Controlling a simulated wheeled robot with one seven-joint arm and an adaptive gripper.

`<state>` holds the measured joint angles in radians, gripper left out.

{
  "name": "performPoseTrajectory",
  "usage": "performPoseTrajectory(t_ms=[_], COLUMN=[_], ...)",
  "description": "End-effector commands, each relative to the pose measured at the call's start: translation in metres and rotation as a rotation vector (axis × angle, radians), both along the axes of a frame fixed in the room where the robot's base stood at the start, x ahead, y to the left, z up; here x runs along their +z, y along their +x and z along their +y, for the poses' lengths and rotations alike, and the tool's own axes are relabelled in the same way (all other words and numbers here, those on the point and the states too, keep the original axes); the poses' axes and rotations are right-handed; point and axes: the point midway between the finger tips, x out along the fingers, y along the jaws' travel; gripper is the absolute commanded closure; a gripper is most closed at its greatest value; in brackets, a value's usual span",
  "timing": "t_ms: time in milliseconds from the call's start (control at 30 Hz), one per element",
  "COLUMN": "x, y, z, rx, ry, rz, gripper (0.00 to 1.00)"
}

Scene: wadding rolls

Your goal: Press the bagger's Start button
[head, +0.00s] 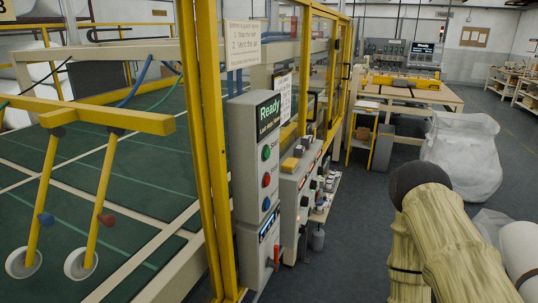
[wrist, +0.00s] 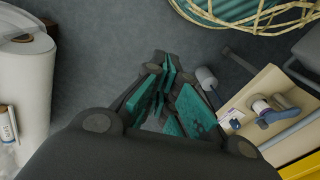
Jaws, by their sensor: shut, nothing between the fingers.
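A grey control panel (head: 256,160) stands at the centre, with a "Ready" screen, a green button (head: 266,153), a red button (head: 266,180) and a blue button (head: 266,203). A second machine with a yellow frame (head: 412,82) stands at the back and has its own "Ready" screen (head: 424,48). I cannot tell from the lettering which one is the bagger, and no Start label is readable. My gripper (wrist: 168,78) shows in the wrist view with its teal-padded fingers shut and empty, above the grey floor. It touches no button. It is not visible in the head view.
A yellow guard post (head: 212,150) stands left of the near panel. A large translucent bag (head: 462,155) stands on the floor at right. A white roll (wrist: 28,85) and a beige shelf (wrist: 262,92) flank my gripper. The aisle floor (head: 355,235) is clear.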

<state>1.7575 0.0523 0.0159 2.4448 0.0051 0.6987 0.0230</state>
Motion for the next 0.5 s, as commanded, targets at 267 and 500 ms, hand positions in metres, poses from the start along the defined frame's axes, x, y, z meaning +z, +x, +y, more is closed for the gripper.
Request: performPoseTrajectory(t_ms=[267, 500], x=[0.016, 0.048], y=[0.066, 0.136], z=[0.052, 0.100], rx=[-0.271, -0.537], ry=[0.129, 0.275], rz=[-0.087, -0.153], gripper=[1.00, 1.00])
